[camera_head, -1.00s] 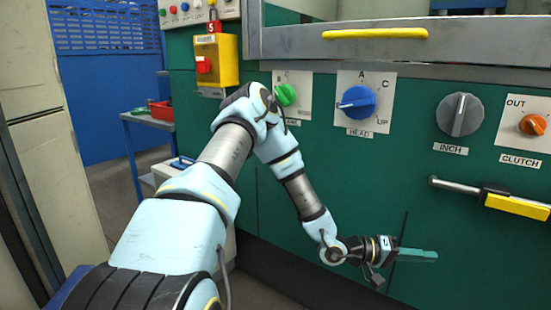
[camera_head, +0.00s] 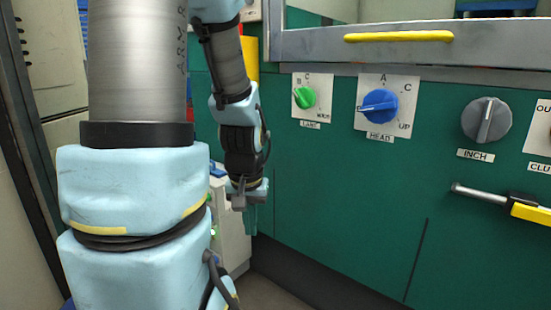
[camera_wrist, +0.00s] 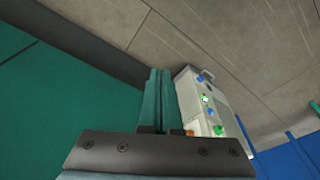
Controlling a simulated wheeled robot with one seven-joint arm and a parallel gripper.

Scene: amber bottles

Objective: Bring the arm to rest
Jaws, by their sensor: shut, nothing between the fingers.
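My gripper (camera_head: 251,219) hangs pointing down, left of the middle in the head view, in front of the green machine panel's left part. Its green fingers are together and hold nothing. In the wrist view the shut fingers (camera_wrist: 157,95) point toward the grey floor. My upper arm fills the left of the head view and hides part of the room behind it.
The green panel (camera_head: 345,200) carries a green knob (camera_head: 305,97), a blue knob (camera_head: 379,106), a grey knob (camera_head: 486,121) and a yellow-ended lever (camera_head: 528,213). A pale box with coloured buttons (camera_wrist: 205,100) stands close beside the fingers in the wrist view.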

